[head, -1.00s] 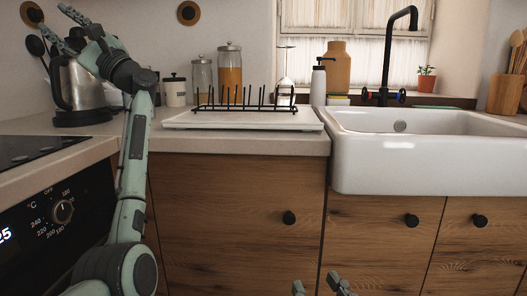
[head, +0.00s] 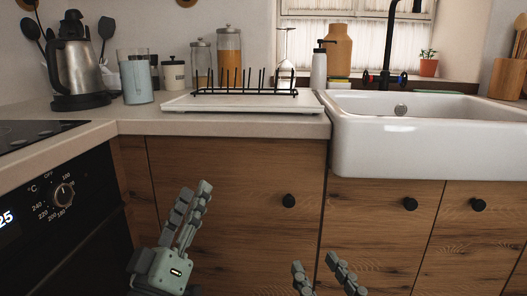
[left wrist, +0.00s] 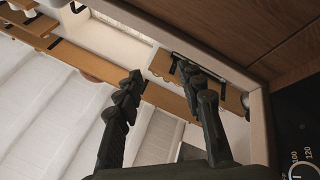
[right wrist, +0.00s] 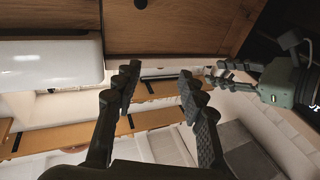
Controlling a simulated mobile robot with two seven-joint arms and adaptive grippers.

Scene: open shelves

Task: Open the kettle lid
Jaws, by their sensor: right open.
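The steel kettle (head: 88,72) with a black handle and base stands on the counter at the left in the head view. Its black top (head: 72,28) has a small part standing up from it; I cannot tell whether the lid is open or shut. My left gripper (head: 194,188) is low in front of the wooden cabinet, well below and right of the kettle. Its fingers are apart and empty in the left wrist view (left wrist: 157,72). My right gripper (head: 314,261) is at the bottom edge, open and empty, as the right wrist view (right wrist: 157,72) shows.
A pale blue container (head: 137,82) stands close to the kettle's right, with jars and a dish rack (head: 245,90) further right. The white sink (head: 425,145) is at the right. The counter edge and oven (head: 70,215) lie below the kettle.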

